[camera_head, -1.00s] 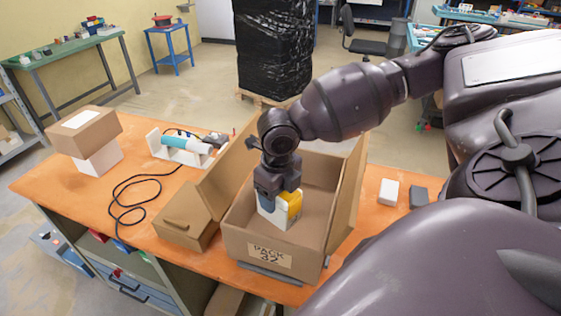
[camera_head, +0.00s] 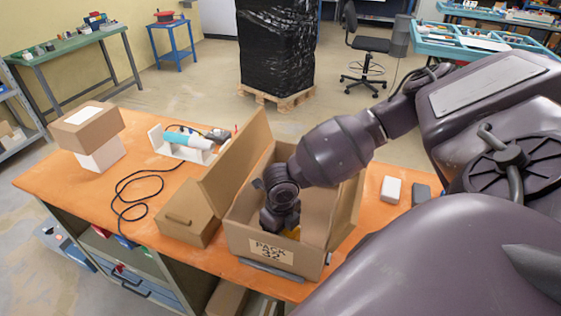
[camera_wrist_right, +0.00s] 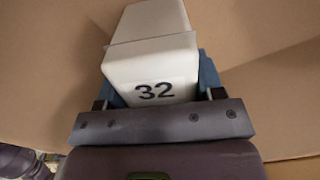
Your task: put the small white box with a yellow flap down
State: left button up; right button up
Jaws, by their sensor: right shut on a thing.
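The small white box with a yellow flap is held by my right gripper (camera_wrist_right: 158,92), which is shut on it. In the right wrist view the white box (camera_wrist_right: 150,65) shows the number 32 and sits between the fingers, with brown cardboard around it. In the head view my right gripper (camera_head: 280,218) is down inside the open cardboard box (camera_head: 235,240) labelled PACK 32. Only a bit of the yellow flap (camera_head: 292,233) shows there; the rest is hidden by the gripper and the front wall. I cannot tell whether the white box touches the carton's floor. My left gripper is not in view.
The carton's flaps (camera_head: 236,160) stand up at its sides. A closed brown box (camera_head: 187,215) is left of it, and stacked boxes (camera_head: 88,128) stand farther left. A white box (camera_head: 391,189) and a grey block (camera_head: 421,193) lie right. A black cable (camera_head: 132,190) crosses the orange table.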

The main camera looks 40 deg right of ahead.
jog(key=shift+f, duration=0.25)
jog(key=shift+f, duration=0.1)
jog(key=o, duration=0.9)
notch_tip(320, 180, up, 12)
jog(key=shift+r, duration=0.1)
dwell(0.5)
